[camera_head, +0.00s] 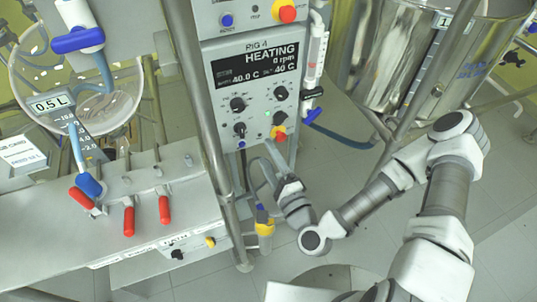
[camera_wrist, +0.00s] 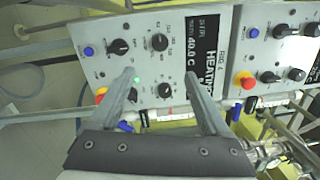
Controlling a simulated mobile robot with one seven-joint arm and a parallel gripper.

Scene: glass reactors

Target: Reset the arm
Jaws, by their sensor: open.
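My gripper (camera_head: 264,160) is open and empty in the head view, in front of the lower part of the grey control panel (camera_head: 222,85). In the wrist view my gripper (camera_wrist: 160,74) shows two spread fingers with nothing between them; the control panel (camera_wrist: 137,28) with its black knobs lies beyond. I cannot tell whether a fingertip touches the panel. My arm is bent, reaching in from the lower right.
A glass vessel (camera_head: 120,90) and a bench with red-handled valves (camera_head: 129,215) stand left. A steel tank (camera_head: 410,70) stands right. Tiled floor (camera_head: 340,170) is open between panel and arm.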

